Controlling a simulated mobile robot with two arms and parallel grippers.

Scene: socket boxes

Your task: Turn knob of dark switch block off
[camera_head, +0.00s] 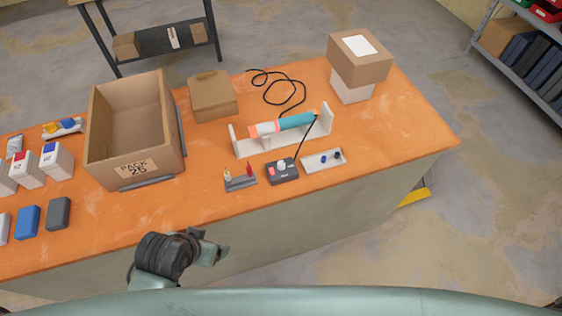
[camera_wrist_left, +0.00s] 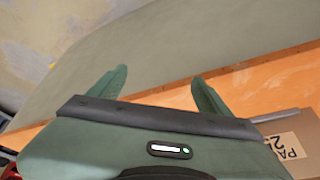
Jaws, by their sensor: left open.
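The dark switch block (camera_head: 283,171) sits on the orange bench right of the middle in the head view. It has a pale knob (camera_head: 281,164) on top and a red patch on its left; the knob's exact setting is too small to tell. A black cable runs from it up to a teal and orange tool. My left gripper (camera_head: 222,252) is in front of the bench's front edge, well short of the block. In the left wrist view its two green fingers (camera_wrist_left: 161,75) are spread and empty. The block does not show there. My right gripper is not in view.
An open cardboard box (camera_head: 130,130) is to the left. The bench front strip is mostly clear.

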